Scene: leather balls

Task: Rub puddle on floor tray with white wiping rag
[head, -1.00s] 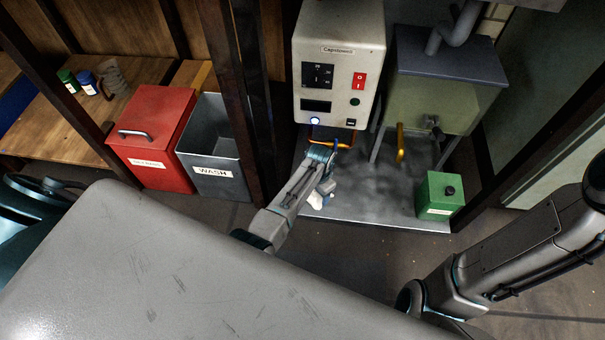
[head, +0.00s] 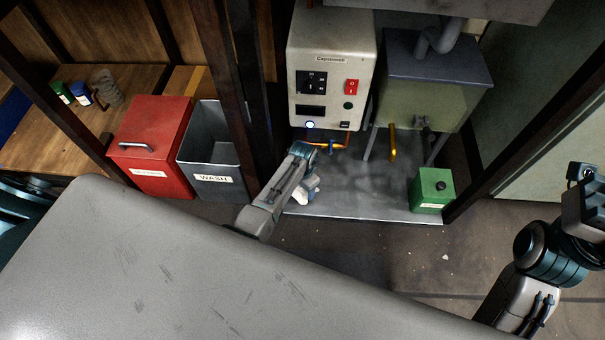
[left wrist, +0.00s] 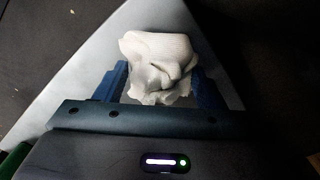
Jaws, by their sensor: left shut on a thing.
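My left gripper (head: 312,187) is shut on the white wiping rag (head: 301,195), low over the left front part of the floor tray (head: 345,208). In the left wrist view, the crumpled rag (left wrist: 158,62) bulges out between the blue fingers of the gripper (left wrist: 162,84). The pale tray (left wrist: 75,100) lies behind it; I cannot tell whether the rag touches it. Dark, blotchy wet-looking patches of the puddle (head: 372,183) show on the tray right of the gripper, below the machines. My right arm is at the right edge, and its fingertips are out of view.
A cream machine (head: 330,65) and a tank on legs (head: 435,85) stand over the tray's back. A green box (head: 431,190) is at its right front. A dark post (head: 247,100), grey WASH bin (head: 210,150) and red bin (head: 150,140) stand left.

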